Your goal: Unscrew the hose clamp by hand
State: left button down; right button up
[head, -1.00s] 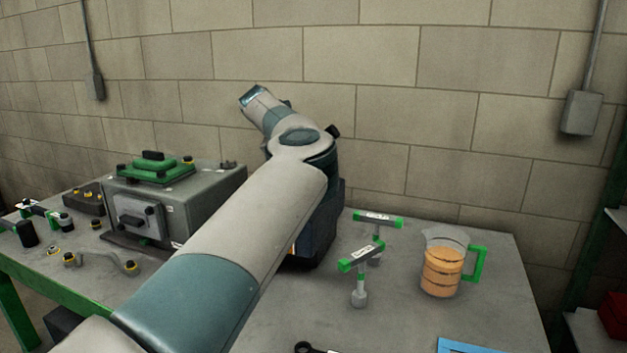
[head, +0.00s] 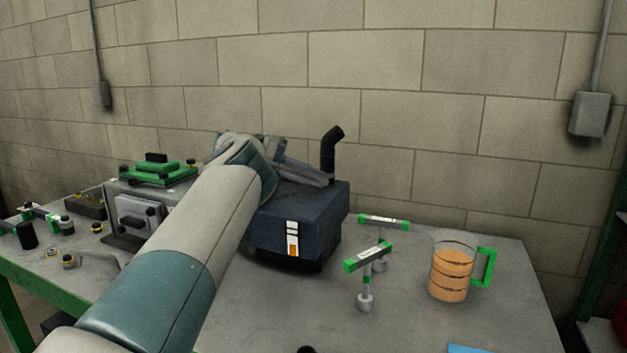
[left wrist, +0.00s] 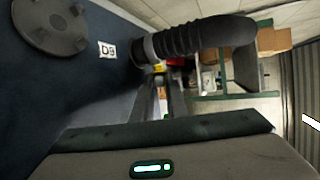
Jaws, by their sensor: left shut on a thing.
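The dark blue box (head: 300,225) stands on the bench with a bent black hose (head: 332,152) rising from its top. In the left wrist view the ribbed hose (left wrist: 205,38) meets the box at a grey band, the hose clamp (left wrist: 148,49), with a small yellow part (left wrist: 157,69) beside it. My left gripper (head: 328,181) reaches over the box top to the hose base. In the left wrist view its fingertips (left wrist: 162,80) are close together, shut at the clamp's yellow part. The exact contact is too small to see. My right gripper is not in view.
A jug of orange liquid (head: 452,272) is farther right. A grey machine with a green top (head: 158,172) is at left. A block wall is behind. The bench front is mostly clear.

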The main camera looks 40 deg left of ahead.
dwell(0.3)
pick_arm(q)
jog(key=c, duration=2)
grip_release()
jog(key=shift+c, duration=0.2)
jog(key=shift+w+d+f, duration=0.1)
jog(key=shift+w, duration=0.05)
